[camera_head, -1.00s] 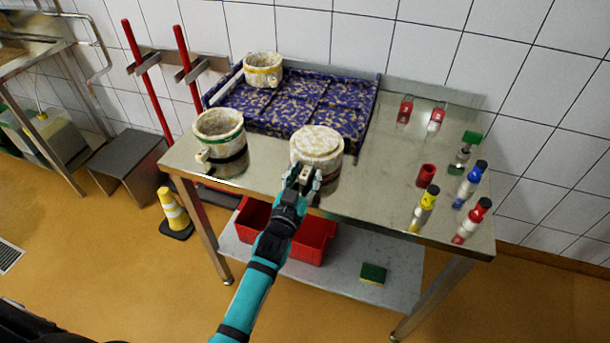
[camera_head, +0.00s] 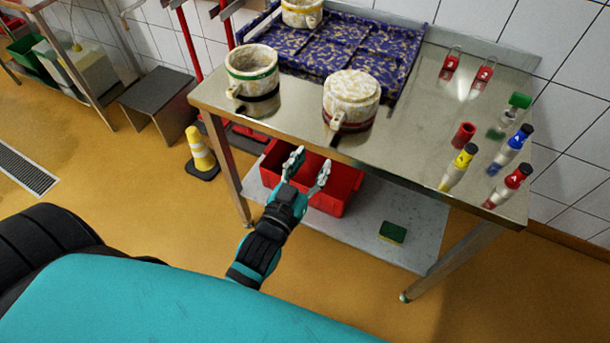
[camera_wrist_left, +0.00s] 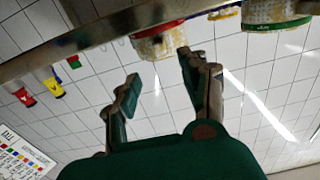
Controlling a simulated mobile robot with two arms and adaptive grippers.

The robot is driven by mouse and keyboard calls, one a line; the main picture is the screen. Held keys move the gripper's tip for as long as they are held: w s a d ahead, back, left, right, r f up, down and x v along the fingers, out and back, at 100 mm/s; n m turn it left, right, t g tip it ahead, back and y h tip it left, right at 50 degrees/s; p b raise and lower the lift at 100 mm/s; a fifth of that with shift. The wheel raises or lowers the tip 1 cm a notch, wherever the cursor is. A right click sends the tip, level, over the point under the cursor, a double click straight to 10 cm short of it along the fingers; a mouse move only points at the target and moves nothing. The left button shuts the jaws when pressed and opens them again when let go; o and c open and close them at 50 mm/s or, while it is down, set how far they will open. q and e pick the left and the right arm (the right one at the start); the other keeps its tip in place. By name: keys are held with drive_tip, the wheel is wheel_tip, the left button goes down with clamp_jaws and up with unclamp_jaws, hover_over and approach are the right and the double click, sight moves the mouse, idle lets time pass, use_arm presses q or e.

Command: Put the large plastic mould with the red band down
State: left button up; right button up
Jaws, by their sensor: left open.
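The large mould with the red band (camera_head: 351,98) stands on the steel table (camera_head: 420,148) near its front edge, with its handle toward the front. It looks upside down, with a closed mottled face on top and the red band low near the table. It also shows in the left wrist view (camera_wrist_left: 158,44), partly behind a finger. My left gripper (camera_head: 307,172) is open and empty, in front of the table edge and apart from the mould. My right gripper is not in view.
A green-banded mould (camera_head: 252,72) stands to the left, and a yellow-banded mould (camera_head: 301,12) stands on the blue patterned mat (camera_head: 345,45). Bottles, including a yellow one (camera_head: 459,168), stand at the right. A red bin (camera_head: 335,190) sits on the lower shelf.

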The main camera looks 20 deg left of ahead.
use_arm(q)
drive_tip(key=s, duration=0.3)
